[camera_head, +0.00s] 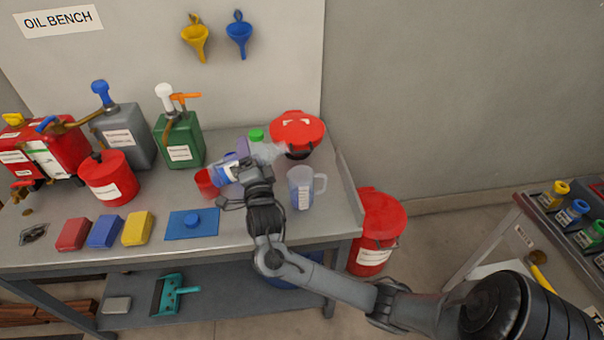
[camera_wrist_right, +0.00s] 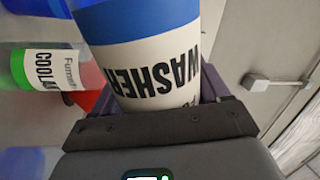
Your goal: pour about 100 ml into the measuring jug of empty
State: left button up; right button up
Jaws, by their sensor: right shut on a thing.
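My right gripper (camera_head: 244,170) is shut on a bottle with a blue band and a white label (camera_head: 224,173). In the right wrist view the bottle's label (camera_wrist_right: 155,75) reads WASHER, upside down. In the head view the bottle looks tilted, and the gripper hides part of it. The clear measuring jug (camera_head: 301,190) stands upright on the bench to the right of the gripper, handle to the right. No liquid can be made out in it. My left gripper is not in view.
A red cup (camera_head: 206,183) is close left of the held bottle. A coolant bottle (camera_wrist_right: 45,72) shows beside it in the wrist view. A blue mat (camera_head: 180,225) lies in front. Pump cans fill the bench's left.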

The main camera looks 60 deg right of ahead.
dwell(0.3)
jog(key=shift+s+r+n+p, duration=0.1)
jog(key=shift+r+n+p, duration=0.1)
jog(key=shift+n+p, duration=0.5)
jog(key=n+p, duration=0.2)
jog(key=p, duration=0.1)
jog(key=n+y+p, duration=0.1)
jog(key=shift+s+d+r, duration=0.2)
jog(key=shift+s+d, duration=0.15)
jog(key=shift+d, duration=0.05)
notch_tip(320, 180, down, 8)
jog(key=n+y+p, duration=0.2)
jog(key=n+p, duration=0.7)
jog(key=n, duration=0.2)
jog(key=shift+s+d+y+p, duration=0.3)
jog(key=shift+s+d+p, duration=0.05)
jog(key=shift+p, duration=0.05)
jog(key=shift+n, duration=0.3)
